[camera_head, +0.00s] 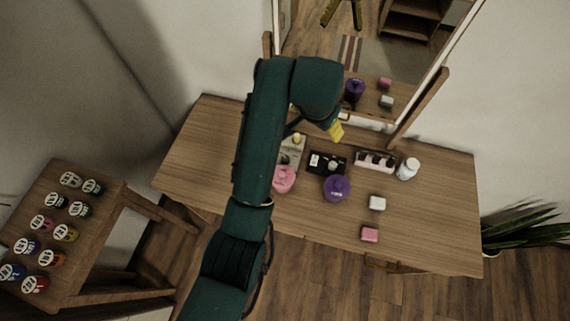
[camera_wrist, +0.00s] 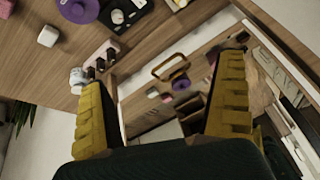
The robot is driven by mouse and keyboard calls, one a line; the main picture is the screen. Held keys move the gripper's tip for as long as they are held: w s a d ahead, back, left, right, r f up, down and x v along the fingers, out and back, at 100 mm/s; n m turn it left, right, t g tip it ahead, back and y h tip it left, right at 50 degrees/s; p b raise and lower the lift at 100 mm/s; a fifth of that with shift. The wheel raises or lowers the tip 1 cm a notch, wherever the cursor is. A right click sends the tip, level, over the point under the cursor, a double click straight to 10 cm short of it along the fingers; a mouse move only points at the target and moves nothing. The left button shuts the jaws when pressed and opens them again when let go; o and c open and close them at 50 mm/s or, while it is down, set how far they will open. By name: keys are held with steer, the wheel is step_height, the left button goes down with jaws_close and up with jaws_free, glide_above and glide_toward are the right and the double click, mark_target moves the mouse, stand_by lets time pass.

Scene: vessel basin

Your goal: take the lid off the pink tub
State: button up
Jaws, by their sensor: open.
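The pink tub (camera_head: 284,182) stands on the wooden table, just right of my forearm in the head view, which may hide its left edge. Its top looks pink and closed, with a small raised part; the lid's rim is too small to make out. My gripper (camera_head: 337,131) is above the back of the table near the mirror, up and to the right of the pink tub and apart from it. In the wrist view my gripper (camera_wrist: 165,75) has its yellow fingers spread wide with nothing between them.
A purple tub (camera_head: 336,189) stands right of the pink tub, with a black tray (camera_head: 327,163) behind. A pink holder (camera_head: 375,161), white bottle (camera_head: 408,169), white block (camera_head: 377,203) and pink block (camera_head: 369,234) are further right. A mirror (camera_wrist: 190,75) stands at the back.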

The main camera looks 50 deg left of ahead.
steer(key=s+a+f+g+h+b, duration=0.2)
steer(key=s+a+f+g+b, duration=0.15)
steer(key=s+f, duration=0.55)
glide_toward(282, 174)
steer(key=shift+g, duration=0.35)
steer(key=f, duration=0.5)
steer(key=shift+w+a+f+b, duration=0.1)
steer(key=shift+w+a+b, duration=0.1)
steer(key=shift+b, duration=0.1)
step_height(282, 174, down, 5)
steer(key=shift+d+f+b, duration=0.1)
steer(key=shift+f+b, duration=0.1)
steer(key=shift+b, duration=0.2)
steer(key=shift+f, duration=0.15)
jaws_close()
